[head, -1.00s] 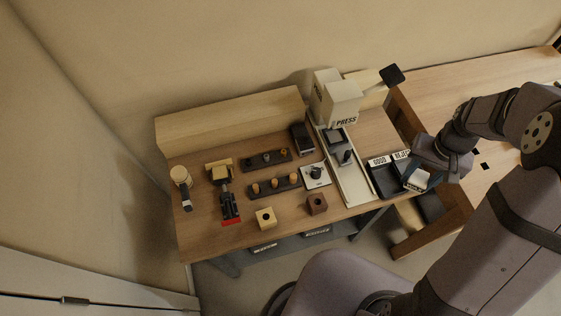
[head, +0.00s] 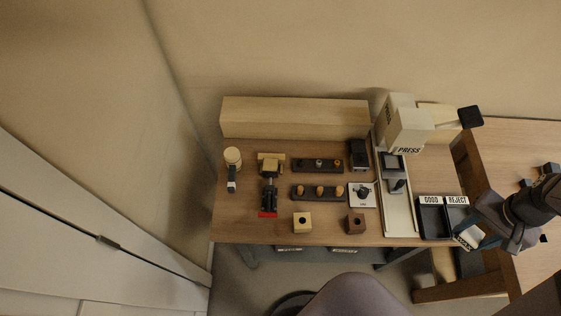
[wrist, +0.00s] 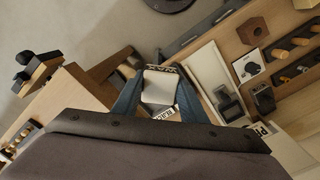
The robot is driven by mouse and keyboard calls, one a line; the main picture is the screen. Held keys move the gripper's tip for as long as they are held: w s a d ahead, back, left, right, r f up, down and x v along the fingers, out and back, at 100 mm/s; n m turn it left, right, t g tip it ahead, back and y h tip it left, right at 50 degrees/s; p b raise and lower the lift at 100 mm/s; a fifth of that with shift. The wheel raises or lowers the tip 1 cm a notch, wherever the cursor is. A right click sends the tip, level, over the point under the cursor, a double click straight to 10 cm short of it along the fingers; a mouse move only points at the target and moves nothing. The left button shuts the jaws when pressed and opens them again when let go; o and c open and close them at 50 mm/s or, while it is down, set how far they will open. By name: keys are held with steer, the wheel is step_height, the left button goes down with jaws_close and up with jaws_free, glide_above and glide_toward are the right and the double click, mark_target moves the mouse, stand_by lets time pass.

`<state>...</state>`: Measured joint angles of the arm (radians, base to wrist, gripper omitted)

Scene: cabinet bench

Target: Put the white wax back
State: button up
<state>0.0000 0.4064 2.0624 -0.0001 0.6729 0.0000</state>
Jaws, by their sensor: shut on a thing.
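My gripper (head: 470,238) is at the right end of the bench, at the front of the black tray (head: 433,222) labelled GOOD and REJECT. In the wrist view the blue fingers of my gripper (wrist: 161,92) are shut on a white block (wrist: 160,86), with dark marks along one edge. The white block also shows at the gripper in the head view (head: 467,238). My gripper hides part of the REJECT side.
The press (head: 408,138) stands behind the tray, with a pale rail (head: 399,215) in front. Two dark racks, the lower one (head: 305,192) holding orange pieces, lie mid-bench. Another wooden table (head: 520,160) is right.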

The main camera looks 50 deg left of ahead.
steer(key=shift+a, duration=0.1)
steer(key=shift+w+a, duration=0.1)
steer(key=shift+a, duration=0.2)
steer(key=s+a+f+n+b, duration=0.1)
steer(key=s+a+n+b, duration=0.15)
steer(key=a, duration=0.85)
steer(key=s+a+f+n+b, duration=0.1)
steer(key=s+a+f+b, duration=0.15)
steer(key=a, duration=0.75)
steer(key=s+a+f+n+b, duration=0.1)
steer(key=s+a, duration=0.2)
steer(key=a, duration=0.8)
steer(key=s+a+n+b, duration=0.1)
steer(key=s+a, duration=0.4)
steer(key=s, duration=0.5)
steer(key=s+a+f+n+b, duration=0.1)
steer(key=s+a, duration=0.4)
steer(key=s, duration=0.5)
steer(key=s+a+f+n+b, duration=0.1)
steer(key=s+a+n+b, duration=0.1)
steer(key=s+a, duration=0.4)
steer(key=s, duration=0.4)
steer(key=shift+s+f+b, duration=0.15)
steer(key=shift+s+b, duration=0.1)
steer(key=shift+b, duration=0.05)
steer(key=shift+f+n, duration=0.2)
steer(key=shift+n, duration=0.05)
